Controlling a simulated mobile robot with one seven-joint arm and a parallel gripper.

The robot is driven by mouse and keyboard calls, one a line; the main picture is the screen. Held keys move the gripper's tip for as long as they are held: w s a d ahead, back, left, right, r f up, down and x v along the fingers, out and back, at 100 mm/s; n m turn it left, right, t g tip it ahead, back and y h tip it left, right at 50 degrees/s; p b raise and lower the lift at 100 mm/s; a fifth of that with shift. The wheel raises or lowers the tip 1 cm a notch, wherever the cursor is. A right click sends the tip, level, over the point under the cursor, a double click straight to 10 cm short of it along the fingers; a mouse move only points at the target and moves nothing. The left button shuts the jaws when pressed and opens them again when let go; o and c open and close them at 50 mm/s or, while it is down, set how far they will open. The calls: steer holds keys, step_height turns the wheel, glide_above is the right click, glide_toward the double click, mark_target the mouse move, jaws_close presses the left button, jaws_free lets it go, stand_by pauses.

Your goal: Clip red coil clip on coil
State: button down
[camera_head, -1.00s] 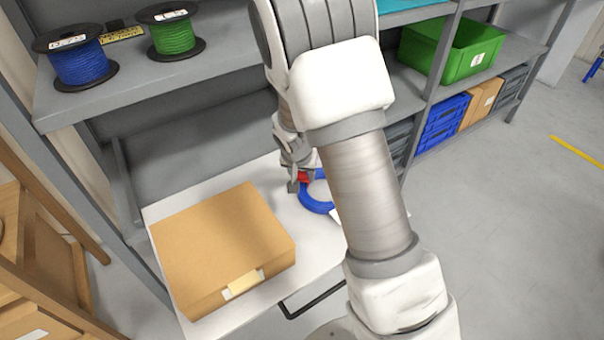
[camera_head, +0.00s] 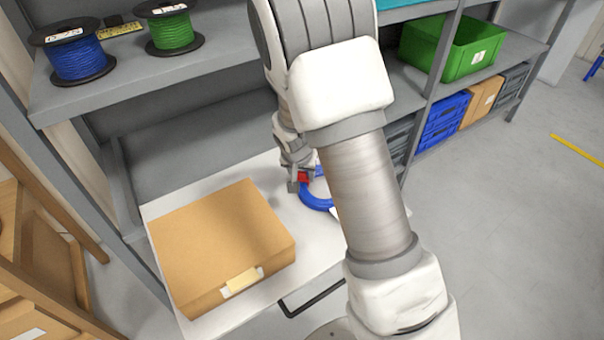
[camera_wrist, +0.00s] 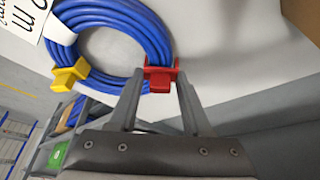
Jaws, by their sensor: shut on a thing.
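The blue coil (camera_head: 314,201) lies on the white tabletop, partly hidden by my arm in the head view. In the wrist view the coil (camera_wrist: 140,22) shows as a ring of several turns. My gripper (camera_head: 300,186) is at the coil's left side and shut on the red coil clip (camera_head: 304,177). In the wrist view the red clip (camera_wrist: 161,77) is between my fingertips (camera_wrist: 158,80), at the coil's edge and touching or overlapping its strands. I cannot tell if it is fully seated. A yellow clip (camera_wrist: 69,76) sits on the coil further left, and a white label (camera_wrist: 22,18) is beside it.
A cardboard box (camera_head: 222,245) stands on the white table (camera_head: 170,207) left of the coil. A grey shelf above holds a blue reel (camera_head: 76,55) and a green reel (camera_head: 174,30). A green crate (camera_head: 455,45) and blue crates (camera_head: 440,118) are on shelves at right.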

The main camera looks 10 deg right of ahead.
steer(key=shift+s+f, duration=0.1)
steer(key=shift+f, duration=0.2)
jaws_free()
stand_by(0.5)
steer(key=shift+r, duration=0.2)
steer(key=shift+r+p, duration=2.1)
steer(key=shift+r, duration=1.3)
